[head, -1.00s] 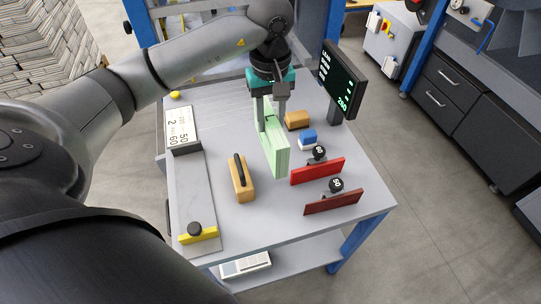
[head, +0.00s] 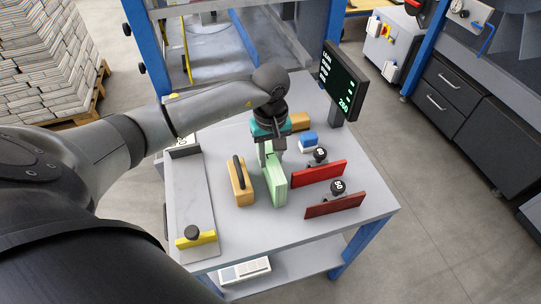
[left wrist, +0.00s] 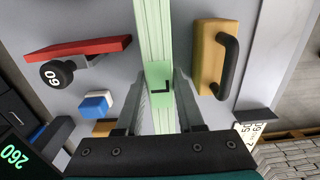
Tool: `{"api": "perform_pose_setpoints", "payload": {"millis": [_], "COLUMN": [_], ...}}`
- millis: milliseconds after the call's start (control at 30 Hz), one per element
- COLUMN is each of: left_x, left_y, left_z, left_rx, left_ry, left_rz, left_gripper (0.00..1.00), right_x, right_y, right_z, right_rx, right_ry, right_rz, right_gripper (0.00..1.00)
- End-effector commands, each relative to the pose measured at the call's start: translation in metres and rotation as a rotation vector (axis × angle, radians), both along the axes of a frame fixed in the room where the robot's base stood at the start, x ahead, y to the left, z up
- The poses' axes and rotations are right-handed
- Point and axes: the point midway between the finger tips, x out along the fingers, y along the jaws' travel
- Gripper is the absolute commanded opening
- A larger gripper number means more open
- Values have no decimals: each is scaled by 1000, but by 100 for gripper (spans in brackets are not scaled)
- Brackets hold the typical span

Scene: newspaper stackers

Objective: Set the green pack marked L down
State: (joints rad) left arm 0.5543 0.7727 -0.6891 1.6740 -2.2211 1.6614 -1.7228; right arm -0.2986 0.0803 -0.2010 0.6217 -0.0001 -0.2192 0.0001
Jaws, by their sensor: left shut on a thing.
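The green pack marked L (head: 276,184) stands on edge over the middle of the table (head: 233,222), between the wooden block with a black handle and the red plate. My left gripper (head: 272,152) is shut on it from above. In the left wrist view the pack (left wrist: 153,32) runs up the picture between the two fingers (left wrist: 158,92), with its L label facing the camera. I cannot tell whether its lower edge touches the table. My right gripper is not in view.
Close to the pack are the wooden block (head: 241,186) on the left, and the red plate (head: 318,173) and dark red plate (head: 335,205) on the right. A blue and white block (head: 309,140), a tan block (head: 300,121) and a screen (head: 341,80) stand farther back. A ruler-like tray (head: 197,205) lies left.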

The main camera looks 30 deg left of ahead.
Motion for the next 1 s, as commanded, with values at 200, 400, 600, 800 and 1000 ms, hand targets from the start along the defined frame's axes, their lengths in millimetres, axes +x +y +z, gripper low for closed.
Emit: {"api": "perform_pose_setpoints", "payload": {"millis": [200, 400, 600, 800, 1000], "left_x": [1, 0, 0, 0, 1], "left_y": [0, 0, 0, 0, 1], "left_z": [-2, -2, -2, 1, 35], "left_rx": [0, 1, 1, 1, 2], "left_ry": [-1, 1, 1, 1, -6], "left_rz": [0, 0, 0, 0, -2], "left_gripper": [0, 59, 67, 67, 67], "right_x": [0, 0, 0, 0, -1], "right_y": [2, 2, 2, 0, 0], "right_z": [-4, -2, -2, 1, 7], "right_rx": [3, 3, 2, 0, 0], "right_ry": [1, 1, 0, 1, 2], "right_rz": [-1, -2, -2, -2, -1], "right_gripper": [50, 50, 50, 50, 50]}}
